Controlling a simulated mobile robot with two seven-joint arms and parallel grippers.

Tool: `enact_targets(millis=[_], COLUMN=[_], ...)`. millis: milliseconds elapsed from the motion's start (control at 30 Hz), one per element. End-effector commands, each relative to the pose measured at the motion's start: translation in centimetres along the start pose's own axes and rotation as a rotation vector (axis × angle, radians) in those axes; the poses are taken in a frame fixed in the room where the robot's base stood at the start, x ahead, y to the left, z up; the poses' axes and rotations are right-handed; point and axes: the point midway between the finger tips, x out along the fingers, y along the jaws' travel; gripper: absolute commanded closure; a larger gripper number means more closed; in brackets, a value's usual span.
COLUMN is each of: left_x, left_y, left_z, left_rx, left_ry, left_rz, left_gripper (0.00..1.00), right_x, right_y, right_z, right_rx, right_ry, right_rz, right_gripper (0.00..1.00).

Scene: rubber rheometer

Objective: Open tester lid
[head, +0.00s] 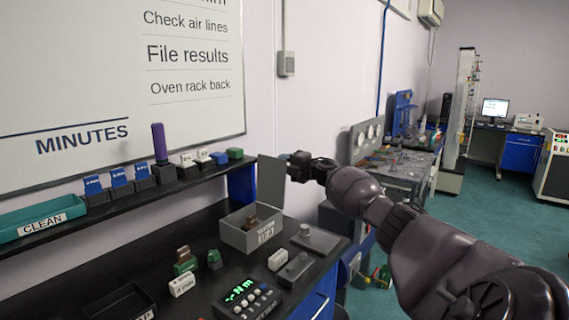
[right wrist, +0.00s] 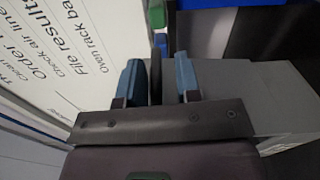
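The tester is a grey box (head: 237,236) with a white label on its front, standing on the black bench in the head view. Its grey lid (head: 270,182) stands upright at the back right, so the box is open at the top. A brown block (head: 250,221) shows inside. My right gripper (head: 292,158) is at the lid's upper right edge; whether it touches is unclear. In the right wrist view its blue-grey fingers (right wrist: 160,78) are apart, with a dark strip showing between them that I cannot identify. My left gripper is not in view.
A dark shelf (head: 130,196) behind the bench carries a teal CLEAN tray (head: 40,222) and several small blocks. A green-lit display unit (head: 247,299), grey plates (head: 315,239) and small blocks lie on the bench in front. Open floor (head: 480,205) lies to the right.

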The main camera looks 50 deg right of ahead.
Motion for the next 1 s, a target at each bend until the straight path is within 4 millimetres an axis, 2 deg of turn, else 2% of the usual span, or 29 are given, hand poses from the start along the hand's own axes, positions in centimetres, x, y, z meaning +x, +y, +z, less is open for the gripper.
enact_targets(millis=[467, 1000], left_x=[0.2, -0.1], left_y=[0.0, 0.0], left_z=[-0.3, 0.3], left_rx=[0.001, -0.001], left_ry=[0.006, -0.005], left_rz=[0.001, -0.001], left_gripper=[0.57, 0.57], right_x=[-0.6, -6.2], right_y=[0.2, 0.1], right_z=[0.1, 0.1], right_rx=[0.0, -0.001], right_ry=[0.001, 0.0], right_rz=[0.003, 0.002], right_gripper=[0.62, 0.62])
